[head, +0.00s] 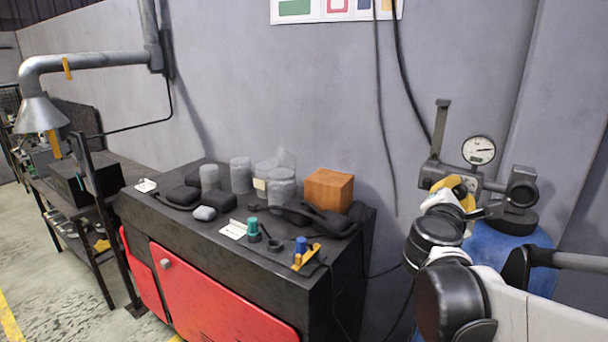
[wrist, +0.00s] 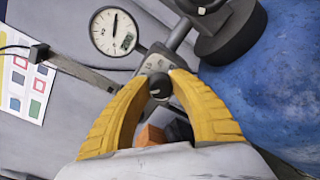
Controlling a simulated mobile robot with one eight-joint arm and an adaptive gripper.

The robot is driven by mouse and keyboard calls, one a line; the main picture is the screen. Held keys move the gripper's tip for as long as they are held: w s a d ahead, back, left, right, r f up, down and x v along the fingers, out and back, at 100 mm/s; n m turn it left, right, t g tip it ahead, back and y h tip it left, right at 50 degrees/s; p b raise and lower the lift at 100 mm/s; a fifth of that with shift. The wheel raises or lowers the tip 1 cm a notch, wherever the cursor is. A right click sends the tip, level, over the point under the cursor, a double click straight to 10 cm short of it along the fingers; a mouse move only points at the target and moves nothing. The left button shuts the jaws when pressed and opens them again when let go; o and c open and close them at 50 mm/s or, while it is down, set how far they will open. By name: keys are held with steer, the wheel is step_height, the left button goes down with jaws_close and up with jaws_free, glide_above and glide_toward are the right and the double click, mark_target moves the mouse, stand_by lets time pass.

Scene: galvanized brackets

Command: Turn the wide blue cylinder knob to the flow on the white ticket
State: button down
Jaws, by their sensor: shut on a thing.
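The wide blue cylinder (head: 482,254) stands at the right by the wall, partly hidden by my arm. In the wrist view, its blue surface (wrist: 265,105) fills the right side. A grey regulator with a round white dial gauge (head: 479,150) is above it; the gauge (wrist: 118,32) also shows in the wrist view, its figures unreadable. My gripper (head: 458,188) has yellow fingers at the regulator. In the wrist view, its fingertips (wrist: 160,82) are closed around the small dark knob (wrist: 159,88). A white ticket (head: 233,229) lies on the black bench, its writing too small to read.
The bench (head: 270,268) holds glass jars, dark cases, a wooden block (head: 328,191), a teal-topped item (head: 253,227) and a blue-topped item (head: 301,245). Another white card (head: 146,186) lies at its left end. Cables hang along the wall. A coloured chart (head: 338,10) is above.

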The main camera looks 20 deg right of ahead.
steer(key=m, duration=0.5)
steer(key=shift+y+p, duration=0.3)
steer(key=shift+p, duration=0.05)
steer(key=m+t, duration=0.1)
steer(key=m, duration=0.9)
steer(key=shift+m+t+y, duration=0.3)
steer(key=shift+m+t, duration=0.1)
steer(key=shift+m, duration=1.9)
steer(key=c, duration=1.1)
jaws_free()
steer(key=shift+f, duration=0.1)
steer(key=shift+c, duration=0.2)
steer(key=shift+s, duration=0.1)
